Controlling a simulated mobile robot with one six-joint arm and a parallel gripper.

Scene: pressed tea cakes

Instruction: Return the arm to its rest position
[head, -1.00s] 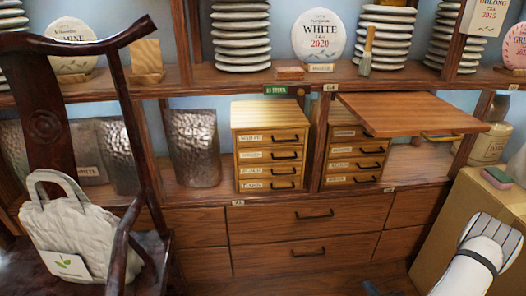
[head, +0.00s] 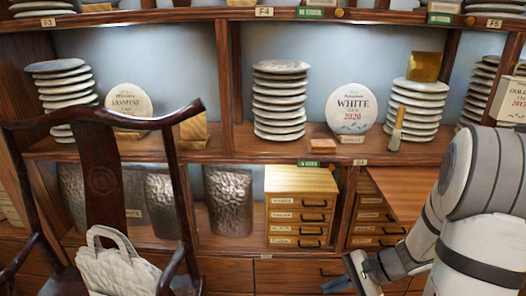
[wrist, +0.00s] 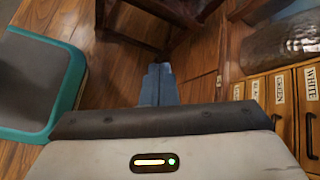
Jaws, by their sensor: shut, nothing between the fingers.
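My arm (head: 450,225) reaches in from the right edge of the head view, bent, with its wrist low in front of the drawers. My gripper (head: 338,285) is at the bottom edge of that view, partly cut off. In the wrist view the blue-grey fingers of my gripper (wrist: 157,70) are together with nothing between them. They point out over the wooden floor (wrist: 110,75) and touch nothing that I can see.
A small drawer cabinet (head: 300,188) stands on the lower shelf; labelled drawers (wrist: 282,100) show close at right in the wrist view. A wooden board (head: 398,190) juts out beside my arm. A dark chair (head: 105,150) with a white bag (head: 118,268) stands at left.

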